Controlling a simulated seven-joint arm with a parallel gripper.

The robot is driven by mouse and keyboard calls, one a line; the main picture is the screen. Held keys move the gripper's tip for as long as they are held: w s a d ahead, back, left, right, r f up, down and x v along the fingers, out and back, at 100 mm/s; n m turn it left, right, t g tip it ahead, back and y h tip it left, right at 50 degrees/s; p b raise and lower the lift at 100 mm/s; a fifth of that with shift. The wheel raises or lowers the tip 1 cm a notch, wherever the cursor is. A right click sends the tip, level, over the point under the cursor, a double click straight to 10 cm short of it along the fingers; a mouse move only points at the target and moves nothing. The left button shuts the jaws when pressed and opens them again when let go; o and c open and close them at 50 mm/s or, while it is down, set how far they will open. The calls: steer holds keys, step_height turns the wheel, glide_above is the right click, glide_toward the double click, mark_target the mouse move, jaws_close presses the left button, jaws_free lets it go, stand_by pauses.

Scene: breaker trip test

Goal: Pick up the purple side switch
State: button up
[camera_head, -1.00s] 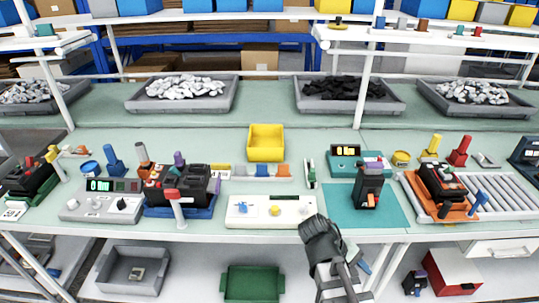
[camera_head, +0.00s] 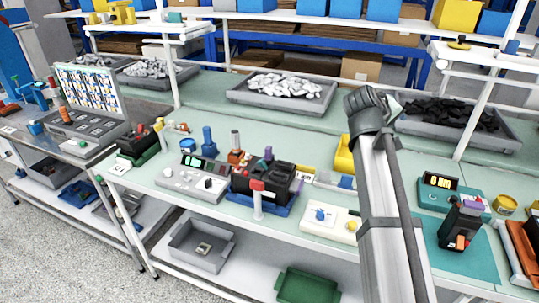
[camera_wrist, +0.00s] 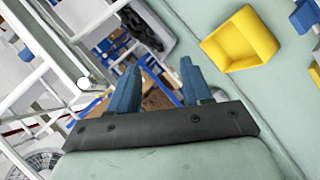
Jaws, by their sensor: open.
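Two purple parts show in the head view, and I cannot tell which is the side switch. One purple part (camera_head: 472,206) is on top of the upright black breaker (camera_head: 461,226) on the teal mat at the right. The other, a small bluish-purple part (camera_head: 268,153), stands on the black breaker block (camera_head: 262,178) in a blue tray left of centre. My gripper (camera_head: 385,103) is raised over the back of the bench, well away from both. In the wrist view its two blue fingers (camera_wrist: 159,75) are apart with nothing between them.
A yellow bin (camera_head: 343,155) is partly hidden behind my arm and shows in the wrist view (camera_wrist: 240,40). A white panel with knobs (camera_head: 330,220) and a grey meter box (camera_head: 190,178) stand on the bench. Trays of white (camera_head: 280,98) and black pieces are behind.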

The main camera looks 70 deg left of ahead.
steer(key=s+a+r+m+y, duration=0.1)
steer(key=s+a+r, duration=0.1)
steer(key=a+r, duration=0.4)
steer(key=m+g+h, duration=0.4)
steer(key=m+g, duration=0.3)
steer(key=g, duration=0.5)
glide_toward(268, 147)
step_height(268, 147, down, 10)
steer(key=shift+s+f, duration=0.15)
steer(key=shift+f, duration=0.05)
jaws_close()
